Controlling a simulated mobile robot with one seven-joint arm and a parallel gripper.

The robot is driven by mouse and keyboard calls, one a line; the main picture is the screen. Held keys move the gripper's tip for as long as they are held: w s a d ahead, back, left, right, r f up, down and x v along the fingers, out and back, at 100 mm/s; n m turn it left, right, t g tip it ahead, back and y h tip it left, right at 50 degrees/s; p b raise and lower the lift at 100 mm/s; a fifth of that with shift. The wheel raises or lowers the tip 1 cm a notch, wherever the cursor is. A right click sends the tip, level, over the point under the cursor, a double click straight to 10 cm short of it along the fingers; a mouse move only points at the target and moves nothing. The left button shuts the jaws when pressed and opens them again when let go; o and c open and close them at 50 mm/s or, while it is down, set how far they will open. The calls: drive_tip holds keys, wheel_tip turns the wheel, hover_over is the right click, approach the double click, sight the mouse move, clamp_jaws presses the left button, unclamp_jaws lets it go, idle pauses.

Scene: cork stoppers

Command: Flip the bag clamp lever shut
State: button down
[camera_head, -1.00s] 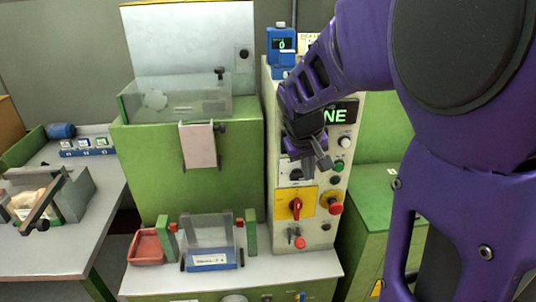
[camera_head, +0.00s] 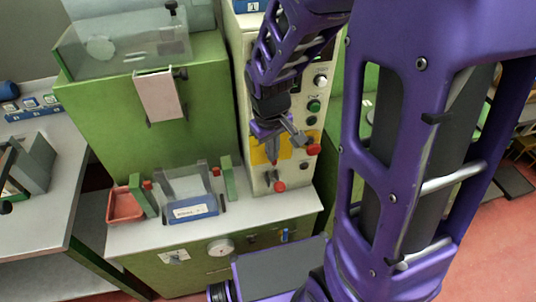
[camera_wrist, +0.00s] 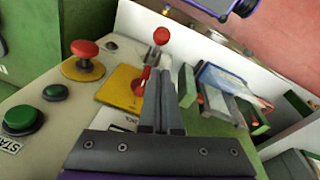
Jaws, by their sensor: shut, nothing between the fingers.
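My gripper (camera_head: 273,158) is shut and empty, its fingers pointing down in front of the control panel's yellow plate (camera_head: 258,156). In the wrist view the shut grey fingers (camera_wrist: 164,75) reach toward a small lever with a red ball knob (camera_wrist: 161,36). That lever also shows low on the panel in the head view (camera_head: 279,187), below the fingertips; contact cannot be told. At the far left, a grey holder (camera_head: 38,160) stands on a side table, with a black knob (camera_head: 5,207) cut by the picture edge. Which lever is the bag clamp's is not marked.
A red mushroom button (camera_wrist: 84,48) and green buttons (camera_wrist: 20,118) stand out from the panel beside the gripper. A clear bin with a blue label (camera_head: 192,211) and a red tray (camera_head: 124,206) sit on the ledge. Bare ledge (camera_head: 240,213) lies below the panel.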

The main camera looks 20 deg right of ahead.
sight(277, 183)
drive_tip(key=shift+f, duration=0.1)
wheel_tip(277, 183, down, 10)
drive_tip(key=w+b, duration=0.1)
drive_tip(key=shift+w+d+r, duration=0.15)
drive_tip(key=shift+d+r, duration=0.05)
drive_tip(key=shift+d, duration=0.2)
drive_tip(key=shift+f+b, duration=0.2)
drive_tip(key=shift+b, duration=0.2)
